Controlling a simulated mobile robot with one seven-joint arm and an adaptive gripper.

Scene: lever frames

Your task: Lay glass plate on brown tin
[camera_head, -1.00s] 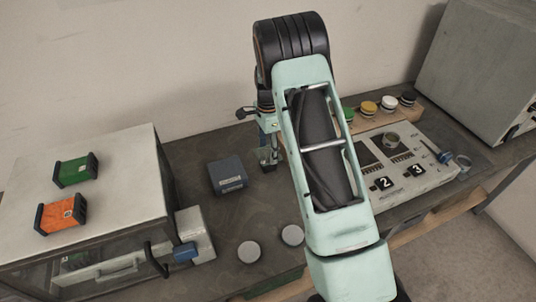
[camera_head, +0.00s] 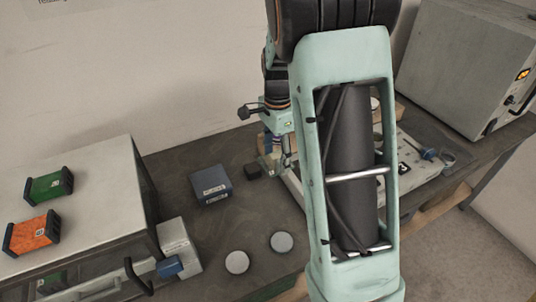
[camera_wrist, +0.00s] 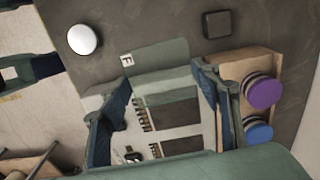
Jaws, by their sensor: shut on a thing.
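My gripper (camera_wrist: 160,76) has blue fingers and is shut on a pale green, see-through pane, which I take for the glass plate (camera_wrist: 160,57). A label with an F shows at the pane's left end. In the head view my gripper (camera_head: 273,163) is low behind my arm, and the plate is hard to make out there. A small dark square box (camera_head: 252,172) lies just left of my gripper; it also shows in the wrist view (camera_wrist: 216,24), beyond the fingers and apart from the plate. I cannot tell whether it is the brown tin; no clearly brown tin shows.
A blue-grey box (camera_head: 211,184) and two grey discs (camera_head: 237,262) (camera_head: 281,243) lie on the table. A slotted panel (camera_wrist: 180,118) is below my fingers. A wooden rack (camera_wrist: 250,66) with purple and blue round pieces stands close to the right finger. A cabinet (camera_head: 90,160) stands left.

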